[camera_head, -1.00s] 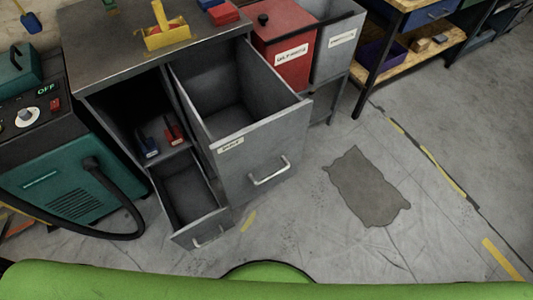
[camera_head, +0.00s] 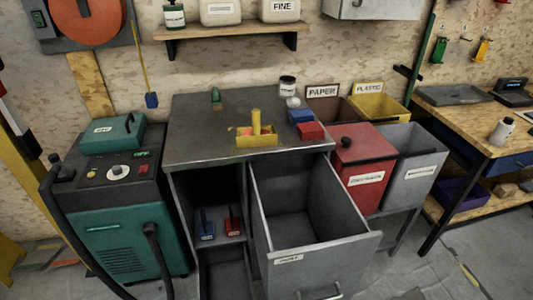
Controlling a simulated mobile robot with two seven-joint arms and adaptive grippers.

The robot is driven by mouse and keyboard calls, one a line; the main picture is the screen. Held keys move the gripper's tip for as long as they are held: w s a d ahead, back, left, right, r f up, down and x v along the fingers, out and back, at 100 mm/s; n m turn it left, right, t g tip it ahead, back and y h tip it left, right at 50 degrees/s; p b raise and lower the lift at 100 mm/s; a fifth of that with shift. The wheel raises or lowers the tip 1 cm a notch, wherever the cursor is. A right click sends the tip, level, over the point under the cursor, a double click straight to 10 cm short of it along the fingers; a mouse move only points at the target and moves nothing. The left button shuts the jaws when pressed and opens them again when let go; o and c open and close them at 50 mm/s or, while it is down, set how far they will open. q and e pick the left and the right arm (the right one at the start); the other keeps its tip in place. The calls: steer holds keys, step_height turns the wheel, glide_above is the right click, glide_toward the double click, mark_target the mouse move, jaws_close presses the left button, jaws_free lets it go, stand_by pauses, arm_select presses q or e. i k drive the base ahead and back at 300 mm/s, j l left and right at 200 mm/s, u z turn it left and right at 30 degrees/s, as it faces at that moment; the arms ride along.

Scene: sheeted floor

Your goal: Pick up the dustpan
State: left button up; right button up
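A yellow dustpan-like object (camera_head: 256,139) with an upright handle sits on top of the grey metal cabinet (camera_head: 200,119), towards its front edge. It seems to have some small bits in it, too small to make out. Neither of my grippers is in view, so nothing shows of what they hold.
The cabinet's large drawer (camera_head: 325,246) is pulled out below the dustpan. Red (camera_head: 302,131) and blue (camera_head: 300,115) blocks and a small jar (camera_head: 287,86) stand on the top. A teal machine (camera_head: 125,220) is at left; bins, including a red one (camera_head: 365,168), are at right.

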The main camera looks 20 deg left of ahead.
mark_target(255, 135)
steer(key=u, duration=0.7)
